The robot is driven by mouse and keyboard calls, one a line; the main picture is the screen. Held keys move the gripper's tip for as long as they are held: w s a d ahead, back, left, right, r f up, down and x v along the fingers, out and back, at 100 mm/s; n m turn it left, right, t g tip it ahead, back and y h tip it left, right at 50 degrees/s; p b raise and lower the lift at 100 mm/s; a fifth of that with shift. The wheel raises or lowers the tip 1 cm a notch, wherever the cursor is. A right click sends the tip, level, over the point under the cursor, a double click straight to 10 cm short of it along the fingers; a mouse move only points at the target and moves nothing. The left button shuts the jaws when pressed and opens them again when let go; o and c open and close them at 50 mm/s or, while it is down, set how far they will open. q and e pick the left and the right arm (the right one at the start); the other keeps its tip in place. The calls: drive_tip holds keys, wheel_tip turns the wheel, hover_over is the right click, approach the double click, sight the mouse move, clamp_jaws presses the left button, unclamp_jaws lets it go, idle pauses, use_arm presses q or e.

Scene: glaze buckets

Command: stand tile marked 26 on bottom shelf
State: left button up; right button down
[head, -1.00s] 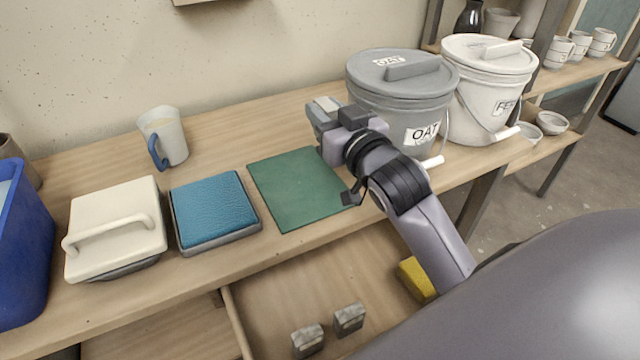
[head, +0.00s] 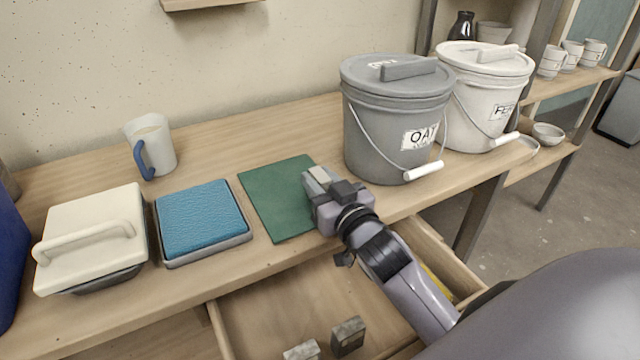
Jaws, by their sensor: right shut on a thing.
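My right gripper (head: 318,184) is over the right edge of the green mat (head: 272,200), in front of the grey OAT bucket. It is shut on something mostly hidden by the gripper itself. A small pale grey piece shows at its fingers, but I cannot tell whether it is a tile, and no number is readable. Two small grey tile-like blocks stand in the open drawer, a right one (head: 348,336) and a left one (head: 302,351) cut by the picture's bottom edge. No marking 26 is legible on them. My left gripper is not in view.
A shelf unit (head: 560,82) with cups stands at right. The open drawer (head: 275,310) lies below.

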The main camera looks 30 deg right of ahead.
drive_tip(key=shift+f, duration=0.15)
drive_tip(key=c, duration=0.8)
unclamp_jaws()
drive_tip(key=shift+r, duration=0.2)
